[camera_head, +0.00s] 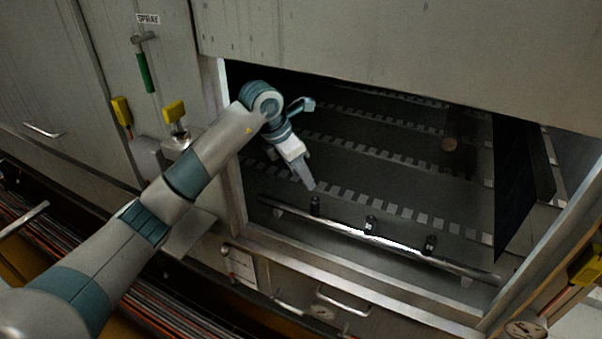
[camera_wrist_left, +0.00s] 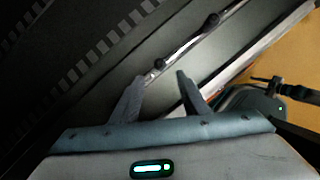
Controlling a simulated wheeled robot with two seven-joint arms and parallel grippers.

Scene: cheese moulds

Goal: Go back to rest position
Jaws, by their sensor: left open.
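My left arm reaches from the lower left into a dark opening in a grey machine in the head view. My left gripper (camera_head: 308,186) is inside the opening, above the dark floor and just behind a metal bar (camera_head: 370,237) with several black knobs. In the left wrist view its two fingers (camera_wrist_left: 163,80) are apart with nothing between them. The bar (camera_wrist_left: 185,47) shows beyond the fingertips there. My right gripper is not in view.
The opening's metal frame (camera_head: 239,190) stands close to my left forearm. A green-handled spray tool (camera_head: 145,72) and yellow-capped fittings (camera_head: 174,111) are on the wall at left.

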